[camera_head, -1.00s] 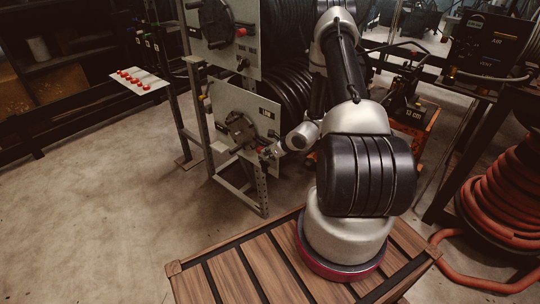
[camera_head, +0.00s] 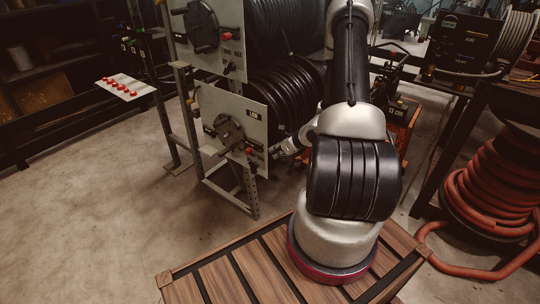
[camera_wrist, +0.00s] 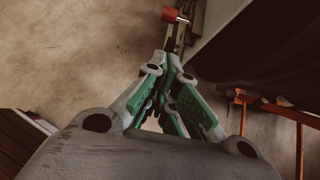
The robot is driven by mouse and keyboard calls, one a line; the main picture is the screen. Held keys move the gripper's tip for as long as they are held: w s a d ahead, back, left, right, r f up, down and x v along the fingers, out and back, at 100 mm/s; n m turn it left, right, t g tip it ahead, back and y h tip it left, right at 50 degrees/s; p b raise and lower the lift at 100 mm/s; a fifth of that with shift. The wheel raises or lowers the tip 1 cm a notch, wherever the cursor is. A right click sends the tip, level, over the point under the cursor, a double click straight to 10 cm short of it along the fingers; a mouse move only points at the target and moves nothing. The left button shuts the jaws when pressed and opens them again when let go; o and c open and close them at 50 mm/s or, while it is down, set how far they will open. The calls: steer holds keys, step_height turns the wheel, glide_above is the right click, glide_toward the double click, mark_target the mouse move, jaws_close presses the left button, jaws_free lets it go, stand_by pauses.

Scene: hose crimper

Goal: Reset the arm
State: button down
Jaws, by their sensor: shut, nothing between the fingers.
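My gripper (camera_wrist: 173,62) shows in the wrist view with its green-padded fingers closed together and nothing between them. A red knob (camera_wrist: 175,15) on a dark stem lies just beyond the fingertips in that view; I cannot tell whether they touch. In the head view, my arm rises from its base and bends back, and part of its wrist shows beside the lower hose-reel panel (camera_head: 244,107). The fingers are not clear in the head view. The lower panel carries a dark round hub (camera_head: 229,130) and a red knob (camera_head: 251,150) at its lower right.
The metal reel stand (camera_head: 216,189) and black hose coils (camera_head: 283,100) are close to the arm. A red hose coil (camera_head: 492,195) stands at right. A white tray with red pieces (camera_head: 134,92) is at left. The floor (camera_head: 100,225) at left is open.

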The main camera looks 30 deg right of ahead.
steer(key=shift+s+d+r, duration=0.1)
steer(key=shift+s+r, duration=0.15)
steer(key=shift+r, duration=0.05)
stand_by(0.4)
steer(key=s+a+r+n+g+y, duration=0.3)
steer(key=s+a+r+n, duration=0.2)
steer(key=s+r+n, duration=0.25)
steer(key=s+a+r+n+g+y, duration=0.2)
steer(key=s+a+r+n+g, duration=0.15)
steer(key=s+r+n, duration=0.35)
steer(key=s+a+r+n+t+h, duration=0.1)
steer(key=s+r+n+h, duration=0.3)
steer(key=r+n, duration=0.4)
steer(key=s+a+r+n+t+h, duration=0.1)
steer(key=s+r+n+h, duration=0.3)
steer(key=r, duration=1.3)
steer(key=s+n, duration=0.3)
steer(key=n, duration=0.2)
steer(key=shift+s+r, duration=0.25)
steer(key=shift+r, duration=0.15)
